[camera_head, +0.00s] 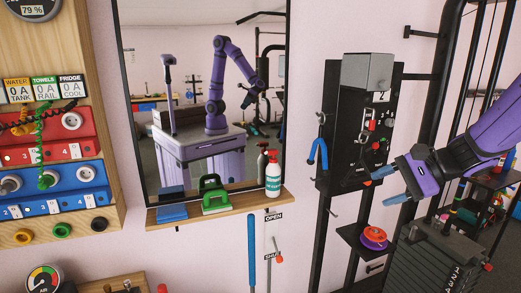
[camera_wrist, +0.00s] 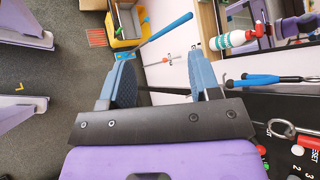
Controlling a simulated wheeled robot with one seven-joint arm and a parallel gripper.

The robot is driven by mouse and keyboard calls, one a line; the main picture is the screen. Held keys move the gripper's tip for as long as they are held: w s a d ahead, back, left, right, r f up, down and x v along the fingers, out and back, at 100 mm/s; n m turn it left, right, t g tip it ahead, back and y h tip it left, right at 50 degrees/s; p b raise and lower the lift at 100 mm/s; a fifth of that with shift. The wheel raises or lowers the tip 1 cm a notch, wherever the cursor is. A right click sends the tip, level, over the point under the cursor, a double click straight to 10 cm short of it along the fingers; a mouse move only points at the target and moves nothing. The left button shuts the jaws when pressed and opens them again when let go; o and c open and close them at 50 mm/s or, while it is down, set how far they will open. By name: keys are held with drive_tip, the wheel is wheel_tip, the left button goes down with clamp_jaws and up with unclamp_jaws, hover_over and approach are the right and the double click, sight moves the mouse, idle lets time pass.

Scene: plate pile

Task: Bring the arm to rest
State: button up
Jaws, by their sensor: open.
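My purple arm reaches in from the right in the head view. Its gripper (camera_head: 384,186) has blue-grey fingers spread apart in front of the black tool panel (camera_head: 350,110). Nothing shows between the fingers. In the wrist view my gripper (camera_wrist: 162,72) is open and empty too, with floor and pale wall behind the gap. My purple arm and base also show as a reflection in the mirror (camera_head: 200,60). From these views I cannot tell whether the fingers touch the panel.
A wooden ledge (camera_head: 240,203) holds a green-handled block (camera_head: 213,193) and a white and teal bottle (camera_head: 273,176). Blue-handled pliers (camera_head: 318,152) hang left of my gripper. Red and orange discs (camera_head: 373,237) lie on a black shelf below it. A weight stack (camera_head: 435,265) stands lower right.

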drive_tip(key=s+r+n+h, duration=0.3)
drive_tip(key=s+n, duration=0.1)
drive_tip(key=s, duration=0.3)
drive_tip(key=s+d+r+n+t+h, duration=0.1)
drive_tip(key=s+r+n+h, duration=0.1)
drive_tip(key=s, duration=0.5)
drive_tip(key=s+d+r+n+t+h, duration=0.1)
drive_tip(key=s+r+n+h, duration=0.2)
drive_tip(key=s+n+h, duration=0.2)
drive_tip(key=shift+s+r+n+h, duration=0.35)
drive_tip(key=shift+s+h, duration=0.15)
drive_tip(key=shift+s, duration=0.9)
idle(0.9)
